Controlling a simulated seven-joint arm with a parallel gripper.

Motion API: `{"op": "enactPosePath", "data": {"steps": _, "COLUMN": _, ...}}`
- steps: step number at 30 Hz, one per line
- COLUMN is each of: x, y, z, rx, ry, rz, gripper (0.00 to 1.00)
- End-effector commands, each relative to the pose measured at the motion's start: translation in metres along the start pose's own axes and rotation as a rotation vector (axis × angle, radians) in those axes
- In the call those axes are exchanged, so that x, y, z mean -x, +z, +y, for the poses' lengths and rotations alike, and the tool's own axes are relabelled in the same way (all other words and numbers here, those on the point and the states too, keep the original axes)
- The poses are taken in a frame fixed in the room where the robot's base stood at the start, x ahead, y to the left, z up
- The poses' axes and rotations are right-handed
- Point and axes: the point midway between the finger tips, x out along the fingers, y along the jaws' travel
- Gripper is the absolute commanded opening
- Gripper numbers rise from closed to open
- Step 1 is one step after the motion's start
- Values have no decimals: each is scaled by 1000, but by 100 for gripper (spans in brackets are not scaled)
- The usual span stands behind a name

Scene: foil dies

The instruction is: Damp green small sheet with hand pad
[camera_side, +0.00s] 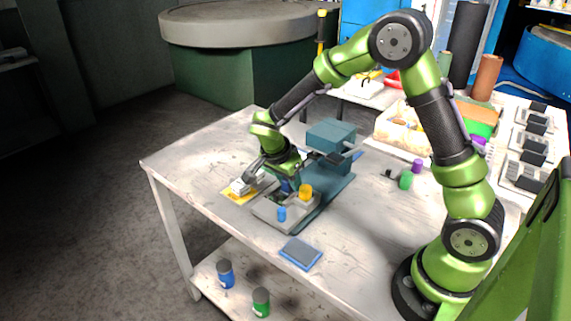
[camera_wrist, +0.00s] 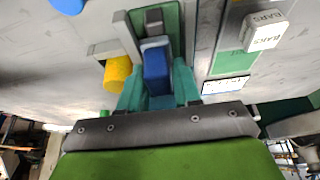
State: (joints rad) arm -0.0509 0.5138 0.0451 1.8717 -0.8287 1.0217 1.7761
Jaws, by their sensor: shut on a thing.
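My gripper (camera_side: 287,181) reaches down over the grey and teal press on the table. In the wrist view its teal fingers (camera_wrist: 158,82) are shut on a blue block-like piece (camera_wrist: 156,62), which looks like the hand pad. A green flat patch (camera_wrist: 173,22) shows just beyond the held piece, with a grey block beside it. Another green strip (camera_wrist: 233,63) lies to the right, partly under a white lettered block (camera_wrist: 264,32). I cannot tell which green surface is the small sheet, or whether the pad touches one.
A yellow knob (camera_side: 305,191) and a blue cylinder (camera_side: 282,214) stand close to my gripper. A yellow sheet (camera_side: 236,194) lies left of the press. A blue-edged dark pad (camera_side: 301,253) lies in front. The table's front left is clear.

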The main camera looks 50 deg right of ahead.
Motion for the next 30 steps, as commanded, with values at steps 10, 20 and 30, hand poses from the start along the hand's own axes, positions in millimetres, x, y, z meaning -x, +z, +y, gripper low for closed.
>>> {"op": "enactPosePath", "data": {"steps": 10, "x": -1, "y": 0, "z": -7, "rx": 0, "ry": 0, "rz": 0, "gripper": 0}}
{"op": "enactPosePath", "data": {"steps": 20, "x": -1, "y": 1, "z": -15, "rx": 1, "ry": -2, "rz": 0, "gripper": 0}}
{"op": "enactPosePath", "data": {"steps": 30, "x": -1, "y": 1, "z": -13, "rx": 1, "ry": -1, "rz": 0, "gripper": 0}}
